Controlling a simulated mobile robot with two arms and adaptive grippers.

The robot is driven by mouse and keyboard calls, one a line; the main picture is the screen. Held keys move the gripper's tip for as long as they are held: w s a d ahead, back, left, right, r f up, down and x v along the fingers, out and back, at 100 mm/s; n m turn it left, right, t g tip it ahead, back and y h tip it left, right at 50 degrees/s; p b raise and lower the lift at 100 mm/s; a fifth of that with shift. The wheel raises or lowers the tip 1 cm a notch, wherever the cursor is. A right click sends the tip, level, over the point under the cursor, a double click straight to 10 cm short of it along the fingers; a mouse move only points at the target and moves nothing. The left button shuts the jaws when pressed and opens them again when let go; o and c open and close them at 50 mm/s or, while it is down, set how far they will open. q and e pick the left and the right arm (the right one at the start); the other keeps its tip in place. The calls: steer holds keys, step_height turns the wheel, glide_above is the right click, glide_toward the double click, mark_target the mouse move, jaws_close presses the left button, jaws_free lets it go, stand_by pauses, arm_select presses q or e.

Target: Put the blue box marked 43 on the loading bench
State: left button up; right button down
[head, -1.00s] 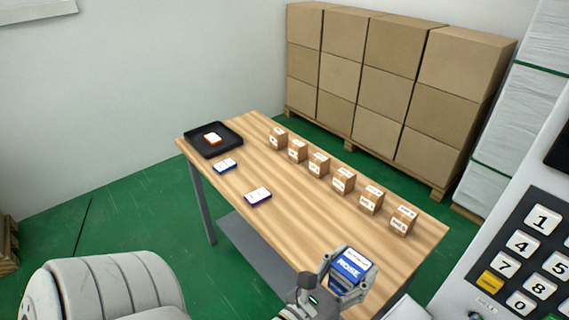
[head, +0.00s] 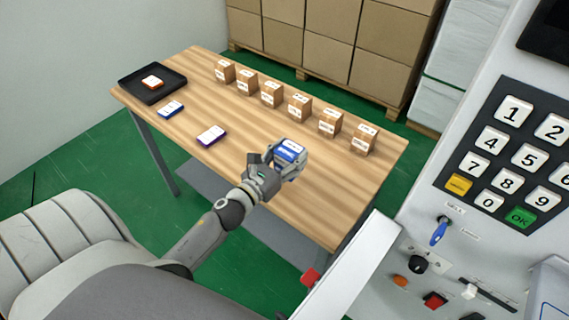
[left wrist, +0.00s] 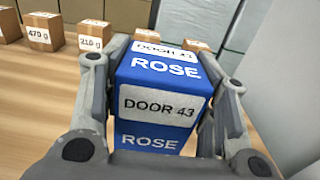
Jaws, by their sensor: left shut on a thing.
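The blue box (head: 289,151) is in my left gripper (head: 284,160), over the right part of the wooden loading bench (head: 240,125). In the left wrist view the blue box (left wrist: 160,108) reads "DOOR 43" and "ROSE". The fingers of the left gripper (left wrist: 163,105) are shut on its two sides. I cannot tell whether its underside touches the bench top. My right gripper is not in view.
A row of small cardboard boxes (head: 300,107) stands along the bench's far edge. A black tray (head: 131,96) with an orange-white box (head: 152,82), a blue-white box (head: 171,109) and a purple-white box (head: 211,135) are at left. A keypad machine (head: 420,215) stands at right.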

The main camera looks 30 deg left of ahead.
mark_target(285, 164)
arm_select(q)
steer(key=shift+w+a+f, duration=0.25)
steer(key=shift+a+f, duration=0.3)
steer(key=shift+f, duration=0.15)
steer(key=f, duration=0.3)
steer(key=shift+w+a, duration=0.1)
steer(key=shift+a, duration=0.2)
steer(key=shift+f, duration=0.45)
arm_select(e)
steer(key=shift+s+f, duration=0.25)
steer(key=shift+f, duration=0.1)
arm_select(q)
steer(key=o, duration=0.6)
steer(key=shift+f+b, duration=0.1)
steer(key=shift+b, duration=0.2)
steer(key=o, duration=0.5)
